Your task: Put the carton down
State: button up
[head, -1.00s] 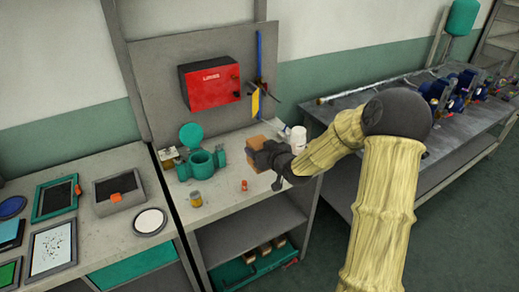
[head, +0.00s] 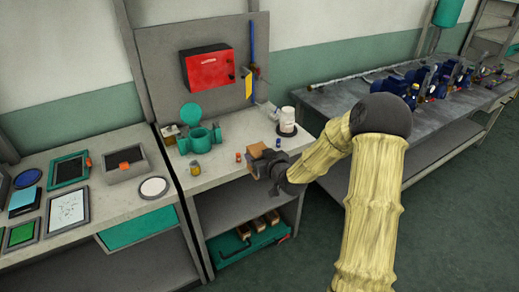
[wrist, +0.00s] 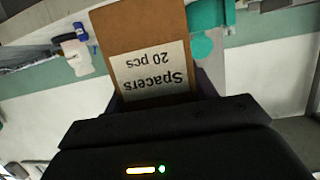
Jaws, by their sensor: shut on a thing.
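The carton (wrist: 141,35) is a brown cardboard box with a white label reading "Spacers 20 pcs", upside down in the wrist view. In the head view the carton (head: 262,151) is at the front right of the middle workbench (head: 235,185). My gripper (head: 258,165) is shut on the carton, which sits between its dark fingers in the wrist view (wrist: 160,95). I cannot tell whether the carton touches the bench top.
A red box (head: 207,68) hangs on the back panel.

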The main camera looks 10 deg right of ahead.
jog(key=s+f+m+h, duration=0.1)
jog(key=s+f, duration=0.3)
jog(key=f, duration=0.6)
jog(key=s+f+m+h, duration=0.2)
jog(key=s+f+h, duration=0.1)
jog(key=f, duration=0.7)
jog(key=shift+s+d+f+t, duration=0.2)
jog(key=shift+s+f+t, duration=0.15)
jog(key=shift+s, duration=0.2)
